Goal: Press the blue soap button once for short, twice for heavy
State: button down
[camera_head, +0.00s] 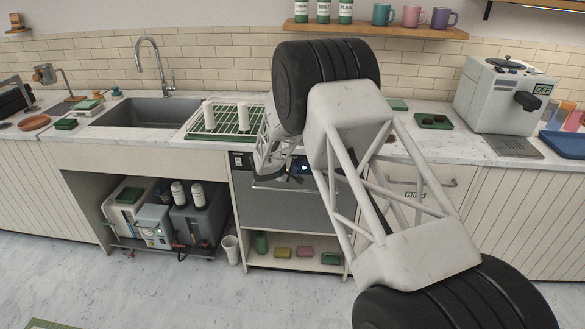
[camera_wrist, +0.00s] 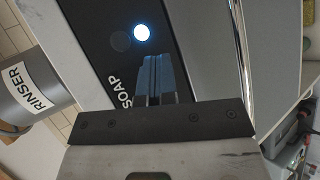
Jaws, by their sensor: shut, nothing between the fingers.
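The soap button (camera_wrist: 141,32) glows white with a blue rim on a glossy black panel (camera_wrist: 190,45) lettered SOAP. A darker round spot sits just beside it. In the head view a blue-white light (camera_head: 304,167) shows on the front of the under-counter machine (camera_head: 280,205), close to my arm's end. My gripper (camera_wrist: 155,118) is shut and empty, and its dark front edge fills the lower part of the wrist view. A gap shows between that edge and the button in the picture. I cannot tell whether it touches the panel. My arm hides much of the panel in the head view.
A grey cylinder labelled RINSER (camera_wrist: 32,95) is close on the left in the wrist view. A green rack (camera_head: 235,122) with white cups stands on the counter above the machine. A shelf (camera_head: 290,256) with colored items is below. Open floor lies in front.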

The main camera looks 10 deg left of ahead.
jog(key=shift+s, duration=0.85)
jog(key=shift+s, duration=0.1)
jog(key=shift+s, duration=2.45)
dwell(1.3)
jog(key=s, duration=0.3)
jog(key=shift+s, duration=0.4)
jog(key=shift+w, duration=0.1)
jog(key=w, duration=0.8)
jog(key=shift+w, duration=0.35)
